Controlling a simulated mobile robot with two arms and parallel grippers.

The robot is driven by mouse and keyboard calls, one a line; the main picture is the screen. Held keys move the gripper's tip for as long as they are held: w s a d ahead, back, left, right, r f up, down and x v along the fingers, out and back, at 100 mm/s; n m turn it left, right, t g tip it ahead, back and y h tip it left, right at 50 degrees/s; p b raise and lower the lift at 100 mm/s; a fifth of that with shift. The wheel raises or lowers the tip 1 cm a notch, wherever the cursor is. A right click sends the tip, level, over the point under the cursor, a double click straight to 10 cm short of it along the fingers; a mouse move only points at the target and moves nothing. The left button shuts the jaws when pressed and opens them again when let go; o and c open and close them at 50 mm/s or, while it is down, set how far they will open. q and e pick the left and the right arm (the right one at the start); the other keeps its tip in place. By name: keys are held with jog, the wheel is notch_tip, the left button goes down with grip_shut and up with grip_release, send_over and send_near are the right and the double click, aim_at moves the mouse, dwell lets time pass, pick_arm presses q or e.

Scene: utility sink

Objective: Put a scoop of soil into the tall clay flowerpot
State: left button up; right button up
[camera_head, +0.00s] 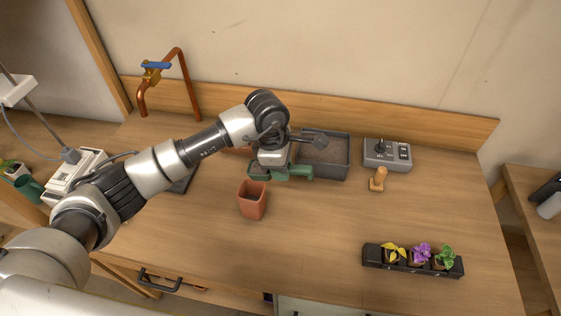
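The tall clay flowerpot (252,203) stands upright on the wooden worktop, in front of my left gripper. My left gripper (274,168) points down behind and slightly right of the pot. It appears shut on a green scoop (298,172), whose bowl (259,171) is at the left, close behind the pot's rim, and whose handle is at the right. The fingertips are mostly hidden, and I cannot tell how much soil the bowl holds. A grey bin (337,173) with dark soil (322,153) stands right of the gripper. My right gripper is not in view.
Another clay pot (236,150) is partly hidden behind my arm. A grey control box (387,154) and a wooden-handled tool (378,179) lie right of the bin. A black planter (412,265) with small plants is front right. The front middle worktop is clear.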

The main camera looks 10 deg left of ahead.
aim_at(258, 167)
pick_arm(q)
jog(key=shift+a+h, duration=0.35)
jog(key=shift+h, duration=0.65)
jog(key=h, duration=0.1)
jog(key=a+h+b, duration=0.1)
jog(key=h, duration=0.1)
jog(key=shift+r, duration=0.15)
jog(key=a+h+b, duration=0.1)
jog(key=h, duration=0.1)
jog(key=a+h+b, duration=0.1)
jog(key=h, duration=0.1)
jog(key=shift+b, duration=0.3)
jog(key=shift+w+a+h+b, duration=0.1)
jog(key=shift+a+h+b, duration=0.35)
jog(key=shift+b, duration=0.8)
jog(key=shift+a+r+h+b, duration=0.2)
jog(key=shift+h+b, duration=0.55)
jog(key=shift+b, duration=0.35)
jog(key=shift+a+r+h+b, duration=0.25)
jog(key=shift+h+b, duration=0.05)
jog(key=shift+b, duration=0.3)
jog(key=shift+r, duration=0.1)
